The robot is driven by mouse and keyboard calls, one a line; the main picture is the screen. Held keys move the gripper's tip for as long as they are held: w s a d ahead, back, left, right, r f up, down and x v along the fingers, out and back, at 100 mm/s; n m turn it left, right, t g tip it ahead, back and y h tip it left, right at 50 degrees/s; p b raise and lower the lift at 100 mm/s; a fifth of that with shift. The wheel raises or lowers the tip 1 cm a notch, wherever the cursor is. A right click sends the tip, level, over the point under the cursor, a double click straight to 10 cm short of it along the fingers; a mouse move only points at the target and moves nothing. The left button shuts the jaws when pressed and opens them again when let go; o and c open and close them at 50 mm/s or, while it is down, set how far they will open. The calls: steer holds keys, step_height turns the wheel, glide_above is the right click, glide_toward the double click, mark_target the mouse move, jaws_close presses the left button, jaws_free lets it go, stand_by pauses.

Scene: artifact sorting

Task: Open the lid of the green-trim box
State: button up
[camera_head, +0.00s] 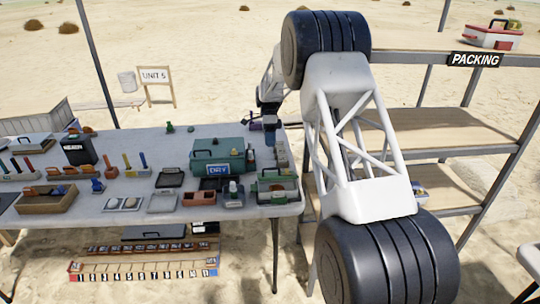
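A small box with green trim (262,198) stands at the front right corner of the table. A dark handle shows along its back edge. Its top looks partly brownish, and at this size I cannot tell whether a lid covers it.
Several tools, trays and small boxes crowd the table (110,212), including a wooden tray (45,203) at left and a black box (78,150). A shelf rack marked PACKING (474,60) stands at right with a red-and-white case (492,38) on top. My arm hides part of the rack.

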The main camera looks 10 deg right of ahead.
steer(key=shift+s+a+r+t, duration=0.15)
steer(key=shift+s+r+t, duration=0.05)
steer(key=shift+s+t, duration=0.55)
steer(key=shift+s+a+r+t, duration=0.1)
steer(key=shift+s+r+t, duration=0.1)
steer(key=shift+s+t, duration=0.5)
steer(key=shift+s+a+r+t, duration=0.15)
steer(key=shift+s+r+t, duration=0.05)
steer(key=shift+s+t, duration=0.5)
glide_above(270, 175)
steer(key=shift+f, duration=3.75)
steer(key=shift+c, duration=0.5)
steer(key=c, duration=0.5)
